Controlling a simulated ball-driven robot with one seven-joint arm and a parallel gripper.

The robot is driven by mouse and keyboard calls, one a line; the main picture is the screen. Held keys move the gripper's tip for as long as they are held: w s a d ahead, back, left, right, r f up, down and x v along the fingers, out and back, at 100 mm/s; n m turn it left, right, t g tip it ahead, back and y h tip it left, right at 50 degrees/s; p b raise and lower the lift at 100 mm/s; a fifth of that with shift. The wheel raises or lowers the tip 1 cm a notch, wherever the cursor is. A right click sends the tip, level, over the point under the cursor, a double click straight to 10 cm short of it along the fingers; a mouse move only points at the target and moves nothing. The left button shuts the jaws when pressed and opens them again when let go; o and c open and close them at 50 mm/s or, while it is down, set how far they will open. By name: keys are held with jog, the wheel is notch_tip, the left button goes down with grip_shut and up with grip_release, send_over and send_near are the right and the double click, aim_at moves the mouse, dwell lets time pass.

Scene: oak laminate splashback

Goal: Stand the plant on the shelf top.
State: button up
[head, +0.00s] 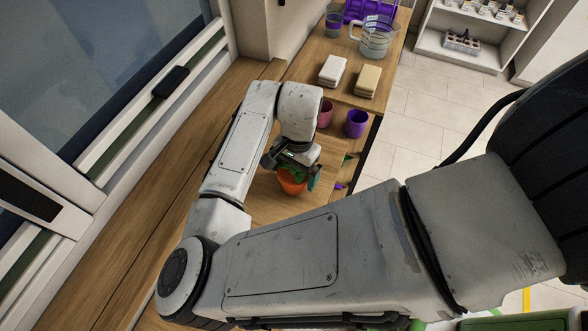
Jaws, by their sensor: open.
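The plant is an orange pot (291,184) with green leaves, in the middle of the head view. It looks upright on or just above a light wooden surface (262,207), which appears to be the shelf top; contact under the pot cannot be made out. My gripper (290,168) is open directly over the plant, its fingers around or beside the leaves and upper pot. My gripper and wrist hide much of the foliage. Whether the fingers touch the plant cannot be told.
A pink cup (325,114) and a purple cup (356,123) stand just beyond my gripper. A window frame (150,120) runs along the left.

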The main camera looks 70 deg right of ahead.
jog(key=shift+r, duration=0.1)
jog(key=r, duration=0.4)
jog(key=d+r, duration=0.1)
jog(key=r, duration=0.7)
jog(key=shift+s+d, duration=0.1)
jog(key=shift+d, duration=0.15)
